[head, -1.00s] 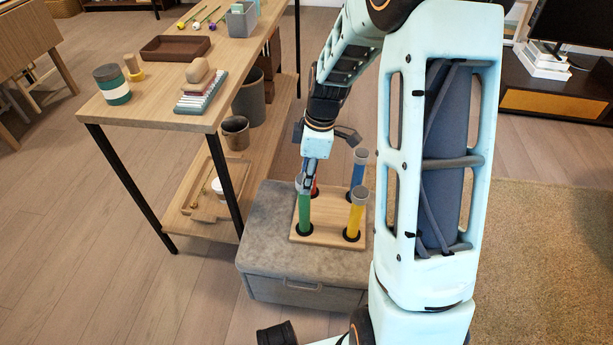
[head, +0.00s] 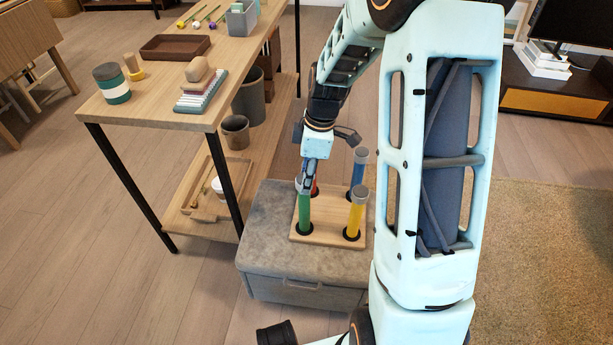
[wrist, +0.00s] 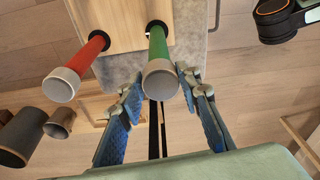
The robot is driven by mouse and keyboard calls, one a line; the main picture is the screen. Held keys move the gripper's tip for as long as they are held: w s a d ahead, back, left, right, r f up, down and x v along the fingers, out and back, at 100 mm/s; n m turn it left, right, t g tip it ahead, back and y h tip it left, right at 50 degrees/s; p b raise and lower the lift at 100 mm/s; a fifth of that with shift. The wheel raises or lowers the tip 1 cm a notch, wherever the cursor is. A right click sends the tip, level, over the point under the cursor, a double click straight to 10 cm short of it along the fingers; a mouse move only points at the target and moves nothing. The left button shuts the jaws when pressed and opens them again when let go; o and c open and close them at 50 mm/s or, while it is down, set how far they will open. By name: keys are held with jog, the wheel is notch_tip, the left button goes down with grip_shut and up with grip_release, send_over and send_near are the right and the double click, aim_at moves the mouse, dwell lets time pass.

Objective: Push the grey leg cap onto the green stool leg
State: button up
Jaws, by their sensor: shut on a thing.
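The green stool leg (head: 304,213) stands upright on the wooden stool seat (head: 326,232), and it also shows in the wrist view (wrist: 158,44). The grey leg cap (wrist: 160,80) is at the leg's top end, in line with it. I cannot tell how far down it sits. My gripper (wrist: 163,88) has a blue-padded finger on each side of the cap and is shut on it. In the head view my gripper (head: 306,183) is over the green leg and hides most of the cap.
The red leg (wrist: 86,56), blue leg (head: 357,172) and yellow leg (head: 355,218) stand nearby with grey caps on top. The seat rests on a grey ottoman (head: 265,235). A wooden table (head: 150,100) stands close on the left.

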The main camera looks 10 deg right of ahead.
jog(key=shift+f+b, duration=0.8)
jog(key=shift+f, duration=0.4)
dwell(0.4)
jog(key=o, duration=0.8)
jog(key=shift+o, duration=0.2)
jog(key=shift+r, duration=0.1)
notch_tip(320, 180, up, 12)
jog(key=d, duration=0.1)
jog(key=shift+s+d, duration=0.25)
jog(key=shift+d, duration=0.1)
